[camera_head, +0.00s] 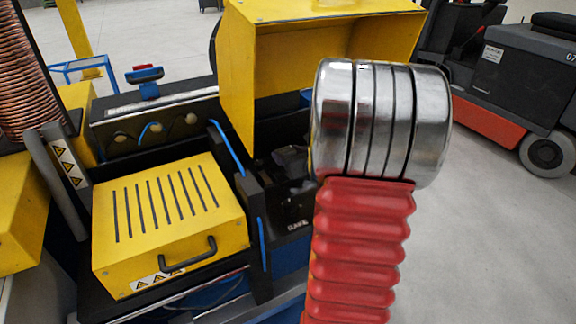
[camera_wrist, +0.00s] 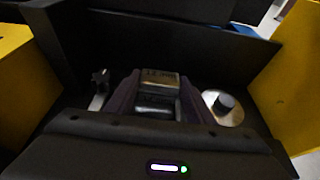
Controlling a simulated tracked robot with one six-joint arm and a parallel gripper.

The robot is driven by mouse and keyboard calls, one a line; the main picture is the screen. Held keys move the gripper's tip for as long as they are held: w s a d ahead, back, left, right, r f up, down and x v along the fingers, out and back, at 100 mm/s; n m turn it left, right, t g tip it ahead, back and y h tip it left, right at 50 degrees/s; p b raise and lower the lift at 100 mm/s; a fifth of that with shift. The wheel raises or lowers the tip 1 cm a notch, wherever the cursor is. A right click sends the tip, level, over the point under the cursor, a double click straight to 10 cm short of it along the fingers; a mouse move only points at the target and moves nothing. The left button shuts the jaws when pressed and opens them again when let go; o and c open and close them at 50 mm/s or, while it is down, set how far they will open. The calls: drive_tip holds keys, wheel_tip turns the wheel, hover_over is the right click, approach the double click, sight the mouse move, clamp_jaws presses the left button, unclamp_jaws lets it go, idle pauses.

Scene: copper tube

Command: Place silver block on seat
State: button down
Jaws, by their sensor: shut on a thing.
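The silver block (camera_wrist: 160,78) is in the middle of the wrist view, with dark lettering that seems to read "12.0mm" along its upper edge. My gripper (camera_wrist: 157,92) has one dark finger on each side of it and is shut on it. A second silver face shows just below the lettered part; I cannot tell whether it is the same block or a piece under it. The seat cannot be made out clearly. In the head view my arm hides part of the work area, and the block cannot be seen there.
A black star knob (camera_wrist: 100,80) is left of the fingers, and a silver disc with a black knob (camera_wrist: 223,104) is right. A dark wall stands behind. The raised yellow hood (camera_head: 270,60) and yellow slotted cover (camera_head: 170,220) flank the dark work area. A copper coil (camera_head: 28,75) stands left.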

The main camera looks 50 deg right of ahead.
drive_tip(key=shift+f, duration=0.15)
drive_tip(key=shift+f, duration=1.85)
drive_tip(key=c, duration=0.8)
unclamp_jaws()
drive_tip(key=shift+f, duration=0.15)
drive_tip(key=shift+c, duration=0.2)
drive_tip(key=v, duration=1.2)
